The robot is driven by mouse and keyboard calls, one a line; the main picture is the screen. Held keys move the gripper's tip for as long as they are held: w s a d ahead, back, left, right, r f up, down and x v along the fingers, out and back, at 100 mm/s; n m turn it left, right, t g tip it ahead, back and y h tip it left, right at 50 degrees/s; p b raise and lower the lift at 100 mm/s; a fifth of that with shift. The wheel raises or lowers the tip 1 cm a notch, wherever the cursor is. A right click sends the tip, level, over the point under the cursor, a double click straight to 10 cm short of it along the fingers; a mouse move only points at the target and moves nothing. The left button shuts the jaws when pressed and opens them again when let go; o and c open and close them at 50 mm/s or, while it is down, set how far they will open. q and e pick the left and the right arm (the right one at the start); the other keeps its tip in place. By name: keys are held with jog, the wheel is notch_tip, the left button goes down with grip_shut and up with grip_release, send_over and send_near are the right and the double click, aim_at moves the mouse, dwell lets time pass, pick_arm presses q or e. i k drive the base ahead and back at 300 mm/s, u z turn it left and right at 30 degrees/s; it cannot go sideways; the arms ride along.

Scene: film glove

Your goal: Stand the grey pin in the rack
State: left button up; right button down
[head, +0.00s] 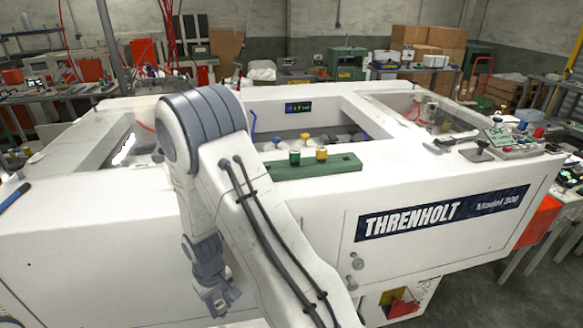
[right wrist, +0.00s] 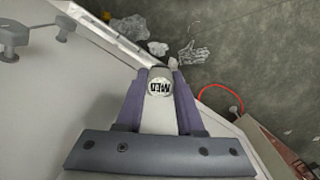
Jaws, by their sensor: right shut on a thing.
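My right gripper (head: 222,300) hangs low in front of the white machine, left of the middle in the head view. In the right wrist view its two fingers (right wrist: 160,100) are shut on a pale grey piece, which I take to be the grey pin (right wrist: 160,87). Its round light end reads "MED" upside down. The rest of it is largely hidden. The pin cannot be made out in the head view. The green rack (head: 347,163) lies on the machine's top edge, above and right of the gripper. A green-topped pin (head: 295,157) and a yellow-topped pin (head: 321,154) stand in it. My left gripper is not in view.
The white machine (head: 450,240) fills the middle, with recessed openings behind the rack. Small tools and coloured knobs (head: 520,140) crowd its right end. Crumpled clear scraps (right wrist: 195,53) and a red loop (right wrist: 222,92) show below in the wrist view.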

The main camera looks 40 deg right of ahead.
aim_at(345, 163)
jog(key=u, duration=1.15)
jog(key=k, duration=1.15)
jog(key=z, duration=1.65)
jog(key=i, duration=0.5)
